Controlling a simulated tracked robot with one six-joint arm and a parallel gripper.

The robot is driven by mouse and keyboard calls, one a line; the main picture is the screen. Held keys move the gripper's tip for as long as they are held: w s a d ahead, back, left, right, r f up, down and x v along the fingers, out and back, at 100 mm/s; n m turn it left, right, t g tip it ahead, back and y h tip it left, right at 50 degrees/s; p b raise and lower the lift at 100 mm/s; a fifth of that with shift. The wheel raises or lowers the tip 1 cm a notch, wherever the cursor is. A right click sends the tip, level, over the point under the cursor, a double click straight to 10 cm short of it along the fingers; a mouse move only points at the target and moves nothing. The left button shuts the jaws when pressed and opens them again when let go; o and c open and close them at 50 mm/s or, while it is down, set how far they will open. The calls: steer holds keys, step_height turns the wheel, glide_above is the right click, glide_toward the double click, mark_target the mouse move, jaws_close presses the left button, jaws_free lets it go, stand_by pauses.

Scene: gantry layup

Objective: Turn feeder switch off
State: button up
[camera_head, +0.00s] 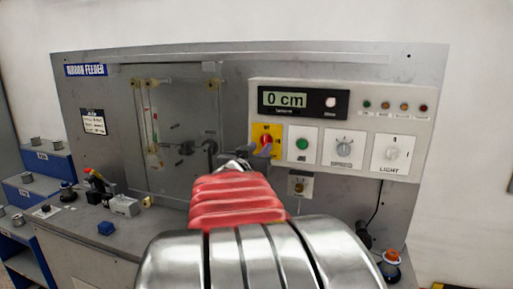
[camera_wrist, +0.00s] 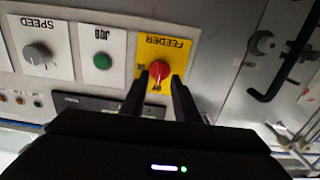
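The feeder switch is a red rotary knob (camera_head: 266,141) on a yellow plate, at the lower left of the white control panel. In the wrist view the knob (camera_wrist: 159,70) shows upside down under the word FEEDER. A pale mark on it seems to point down toward a small label that looks like "ON". My gripper (camera_wrist: 158,79) is open, with one dark fingertip at each side of the knob's lower part. Whether the fingers touch it I cannot tell. In the head view my gripper (camera_head: 262,152) is at the knob, partly hidden by my arm.
A green JOG button (camera_wrist: 102,62) and SPEED dial (camera_wrist: 37,53) are close beside the switch. A dark handle (camera_wrist: 278,75) sticks out nearby.

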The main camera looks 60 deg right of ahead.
steer(key=s+a, duration=0.1)
steer(key=a, duration=0.9)
steer(key=shift+s, duration=0.3)
steer(key=shift+f, duration=0.1)
steer(key=w+a+f+n+t+y, duration=0.55)
steer(key=w+a, duration=0.35)
steer(key=a, duration=0.3)
steer(key=w+a+f+n+t+y, duration=0.4)
steer(key=w+a+y, duration=0.2)
steer(key=w+a, duration=0.4)
steer(key=s+a+f+n+g+y, duration=0.2)
steer(key=s+a+f+n+y, duration=0.15)
steer(key=a, duration=0.65)
steer(key=s+a+f+n+g+y, duration=0.25)
steer(key=s+a+f, duration=0.2)
steer(key=a, duration=0.55)
steer(key=s+a+f+g, duration=0.2)
steer(key=s+a, duration=0.1)
steer(key=s, duration=0.6)
steer(key=shift+f, duration=0.35)
